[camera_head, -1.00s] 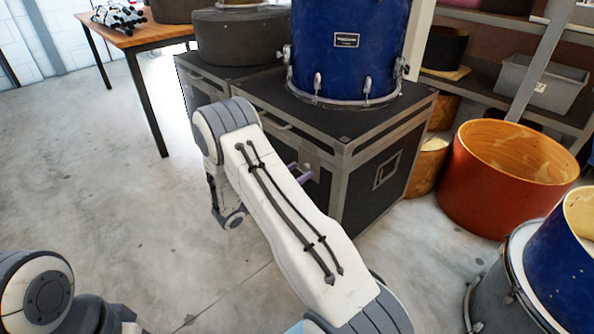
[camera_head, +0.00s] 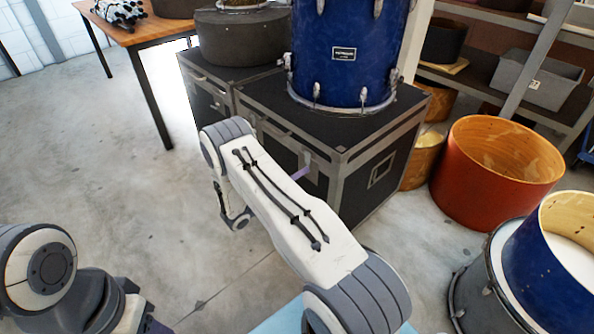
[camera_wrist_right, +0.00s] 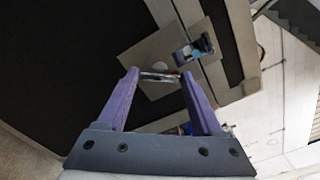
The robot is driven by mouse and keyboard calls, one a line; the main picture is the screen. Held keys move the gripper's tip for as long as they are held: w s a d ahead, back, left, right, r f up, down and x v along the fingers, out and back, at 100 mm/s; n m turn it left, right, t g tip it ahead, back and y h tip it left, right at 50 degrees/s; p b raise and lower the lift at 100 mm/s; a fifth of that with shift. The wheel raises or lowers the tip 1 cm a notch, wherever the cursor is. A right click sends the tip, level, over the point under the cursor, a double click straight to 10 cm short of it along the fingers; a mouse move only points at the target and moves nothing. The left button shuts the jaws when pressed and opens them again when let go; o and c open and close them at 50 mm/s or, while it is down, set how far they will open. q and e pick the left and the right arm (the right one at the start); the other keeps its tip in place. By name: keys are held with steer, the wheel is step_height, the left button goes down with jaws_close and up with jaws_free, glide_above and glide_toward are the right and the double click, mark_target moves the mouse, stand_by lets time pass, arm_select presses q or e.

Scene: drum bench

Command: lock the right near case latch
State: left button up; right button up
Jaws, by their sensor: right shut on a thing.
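The black case (camera_head: 285,165) with grey metal edges stands on the floor under a blue drum. My right gripper (camera_head: 303,171) is at the case's near face, mostly hidden behind my own right forearm in the head view. The right wrist view shows its two purple fingers (camera_wrist_right: 158,76) shut on the case latch (camera_wrist_right: 160,75), a small metal piece gripped between the tips. A grey latch plate (camera_wrist_right: 150,52) lies behind it on the dark panel. A small bluish catch piece (camera_wrist_right: 195,47) sits beside the fingertips on the plate. My left gripper is not in view, only left arm links.
The blue drum (camera_head: 345,50) stands on the case. A second dark case (camera_head: 205,95) adjoins it at left. An orange drum shell (camera_head: 490,180) and a blue drum (camera_head: 550,265) stand at right. A wooden table (camera_head: 145,30) is at back left. Floor at left is clear.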

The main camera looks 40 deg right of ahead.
steer(key=shift+n+p, duration=1.1)
steer(key=shift+n, duration=2.5)
steer(key=o, duration=1.4)
steer(key=shift+c, duration=0.2)
steer(key=a+p, duration=0.1)
steer(key=a, duration=0.9)
steer(key=shift+s+a+p, duration=0.25)
steer(key=shift+s+p, duration=0.05)
steer(key=shift+s, duration=0.1)
